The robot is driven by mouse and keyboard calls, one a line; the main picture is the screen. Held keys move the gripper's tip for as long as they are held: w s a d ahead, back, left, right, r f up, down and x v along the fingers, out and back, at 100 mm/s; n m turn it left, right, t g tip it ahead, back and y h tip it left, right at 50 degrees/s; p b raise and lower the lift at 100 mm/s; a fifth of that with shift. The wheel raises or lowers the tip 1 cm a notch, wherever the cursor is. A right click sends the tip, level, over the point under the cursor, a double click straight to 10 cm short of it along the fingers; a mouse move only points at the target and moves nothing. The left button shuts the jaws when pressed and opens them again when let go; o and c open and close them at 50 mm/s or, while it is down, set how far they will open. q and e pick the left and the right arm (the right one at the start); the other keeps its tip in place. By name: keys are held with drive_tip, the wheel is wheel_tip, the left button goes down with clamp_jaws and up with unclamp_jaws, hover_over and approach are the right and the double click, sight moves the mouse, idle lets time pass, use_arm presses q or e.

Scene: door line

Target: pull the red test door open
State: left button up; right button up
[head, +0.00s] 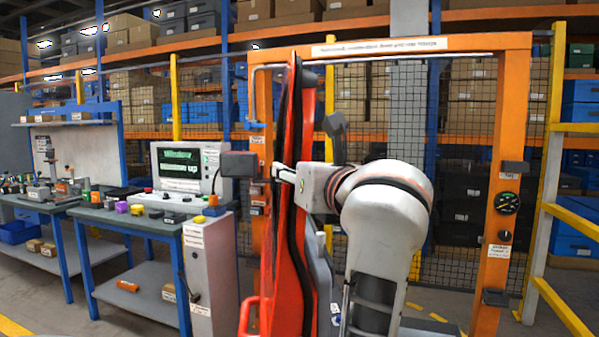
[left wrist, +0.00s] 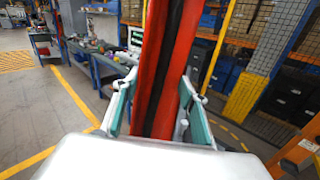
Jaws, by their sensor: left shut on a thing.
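The red test door (head: 309,240) stands swung out of its orange frame (head: 505,200) and shows nearly edge-on in the head view. It is red with black edging. My left gripper (head: 284,173) is at the door at about mid-height, with the white arm to its right. In the left wrist view, the teal-padded fingers of the gripper (left wrist: 155,108) stand on both sides of the red door (left wrist: 185,65), shut on it. The exact contact is partly hidden behind the white gripper body. My right gripper is in neither view.
A workbench with a monitor (head: 187,168) and a grey cabinet (head: 210,270) stand close left of the door. A yellow rail (head: 572,222) is at the right. Mesh fencing and loaded shelves stand behind. Floor at the far left is open in the left wrist view.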

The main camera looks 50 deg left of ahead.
use_arm(q)
drive_tip(key=o, duration=1.4)
drive_tip(key=shift+s+a+r, duration=0.1)
drive_tip(key=shift+s+a, duration=0.05)
drive_tip(key=shift+a, duration=0.1)
